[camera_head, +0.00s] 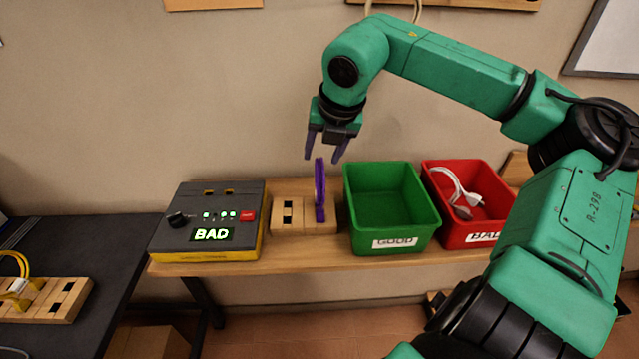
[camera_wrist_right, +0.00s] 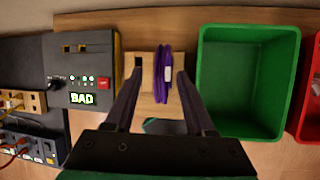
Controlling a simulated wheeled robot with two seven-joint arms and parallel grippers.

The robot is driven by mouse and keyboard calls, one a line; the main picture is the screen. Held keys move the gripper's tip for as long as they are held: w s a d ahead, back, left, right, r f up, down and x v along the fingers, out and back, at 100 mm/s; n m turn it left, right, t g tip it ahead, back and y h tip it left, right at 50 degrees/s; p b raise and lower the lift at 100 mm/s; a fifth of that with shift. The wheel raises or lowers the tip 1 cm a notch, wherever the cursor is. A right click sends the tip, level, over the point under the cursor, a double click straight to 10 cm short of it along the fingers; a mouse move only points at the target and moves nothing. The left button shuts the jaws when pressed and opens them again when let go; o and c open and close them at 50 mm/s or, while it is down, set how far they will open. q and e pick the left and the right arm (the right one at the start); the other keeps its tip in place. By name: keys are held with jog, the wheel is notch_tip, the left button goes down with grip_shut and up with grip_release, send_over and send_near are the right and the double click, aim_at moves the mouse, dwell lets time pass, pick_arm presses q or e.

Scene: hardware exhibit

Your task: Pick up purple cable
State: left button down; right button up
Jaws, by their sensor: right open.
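The purple cable (camera_head: 320,190) stands upright in a wooden block holder (camera_head: 290,218) on the wooden table, between the tester box and the green bin. In the right wrist view the purple cable (camera_wrist_right: 163,74) lies between the two fingers, nearer the right one. My right gripper (camera_head: 323,158) is open and empty, just above the cable, fingers pointing down. It also shows in the right wrist view (camera_wrist_right: 154,82) with its fingers spread. My left gripper is not in view.
The tester box (camera_head: 212,222) shows a lit "BAD" sign. The green bin (camera_head: 392,205) marked "GOOD" is empty. The red bin (camera_head: 468,205) holds a white cable (camera_head: 457,187). A yellow cable (camera_head: 15,262) sits in a wooden rack on the dark left table.

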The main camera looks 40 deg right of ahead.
jog(key=p+x, duration=0.2)
jog(key=x, duration=0.4)
jog(key=shift+a+f, duration=0.1)
jog(key=shift+f, duration=0.15)
jog(key=shift+w+f, duration=0.2)
jog(key=shift+f, duration=0.15)
jog(key=shift+s+r, duration=0.1)
grip_shut()
